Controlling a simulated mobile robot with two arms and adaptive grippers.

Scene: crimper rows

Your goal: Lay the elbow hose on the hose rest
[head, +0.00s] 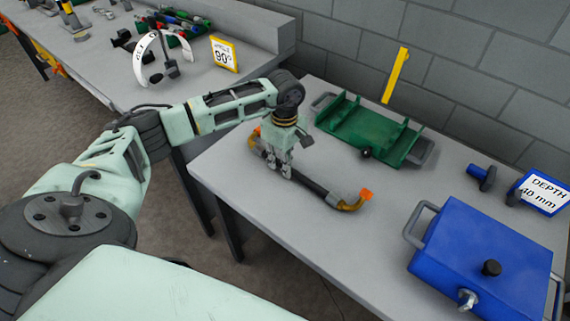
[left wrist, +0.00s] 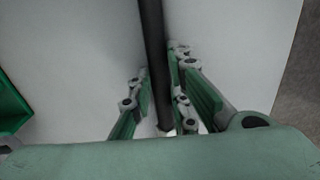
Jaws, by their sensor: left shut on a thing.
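The elbow hose (head: 314,188) is a long dark tube with bent yellow-brown ends and orange tips. It lies along the near part of the grey table in the head view; whether it touches the top I cannot tell. My left gripper (head: 287,172) is shut on its dark middle. In the left wrist view the fingers (left wrist: 160,110) stand on both sides of the dark tube (left wrist: 152,40). The green tray-like fixture with upright walls, apparently the hose rest (head: 362,131), stands behind the hose, apart from it. My right gripper is not in view.
A yellow post (head: 396,76) rises behind the green fixture. A blue box (head: 483,257) with a handle and knobs stands at the right, near a "DEPTH 40 mm" sign (head: 544,192). Another bench with an angle sign (head: 223,54) and tools is at the back left. A block wall closes the back.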

